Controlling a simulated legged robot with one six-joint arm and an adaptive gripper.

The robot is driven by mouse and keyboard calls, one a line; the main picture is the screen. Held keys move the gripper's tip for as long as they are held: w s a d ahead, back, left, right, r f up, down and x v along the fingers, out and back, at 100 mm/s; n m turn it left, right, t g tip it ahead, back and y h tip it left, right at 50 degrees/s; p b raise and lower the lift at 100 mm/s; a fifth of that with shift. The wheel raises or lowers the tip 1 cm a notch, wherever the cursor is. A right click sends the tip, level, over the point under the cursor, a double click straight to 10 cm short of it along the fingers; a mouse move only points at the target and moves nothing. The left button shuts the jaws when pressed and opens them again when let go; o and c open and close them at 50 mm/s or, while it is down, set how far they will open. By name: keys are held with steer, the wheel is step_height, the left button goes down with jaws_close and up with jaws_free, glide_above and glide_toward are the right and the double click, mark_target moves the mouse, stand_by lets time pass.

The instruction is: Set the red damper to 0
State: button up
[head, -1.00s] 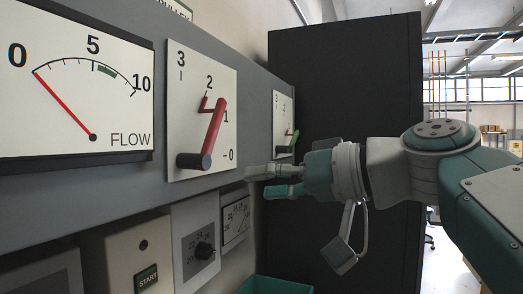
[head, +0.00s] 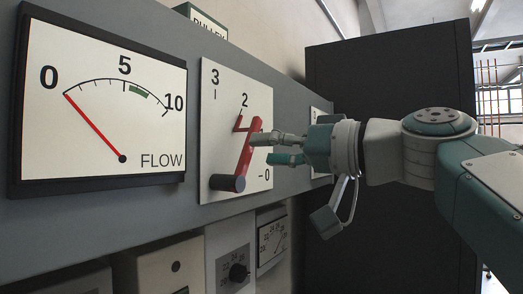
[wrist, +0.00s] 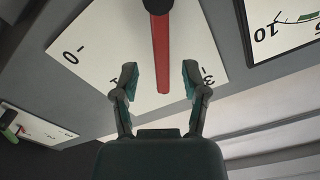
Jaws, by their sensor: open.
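The red damper is a red lever (head: 246,152) with a dark round knob (head: 227,183) at its lower left end, on a white scale plate (head: 220,110) marked 3, 2 and 0. A small red hooked part (head: 239,122) sits just below the 2. In the wrist view the red lever (wrist: 161,50) runs down from its dark knob (wrist: 157,5). My gripper (head: 262,149) is open beside the lever's upper part, and its fingertips overlap the plate. In the wrist view the lever's free end appears between the open fingers (wrist: 160,70). Contact cannot be told.
A FLOW gauge (head: 100,105) with its needle near 0 is left of the damper. A green lever (wrist: 10,118) on another plate shows in the wrist view. A tall dark cabinet (head: 390,70) stands behind my arm.

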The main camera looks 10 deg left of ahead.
mark_target(252, 151)
steer(key=shift+x, duration=1.8)
steer(key=shift+s, duration=0.1)
steer(key=shift+c, duration=0.3)
steer(key=shift+d, duration=0.1)
jaws_close()
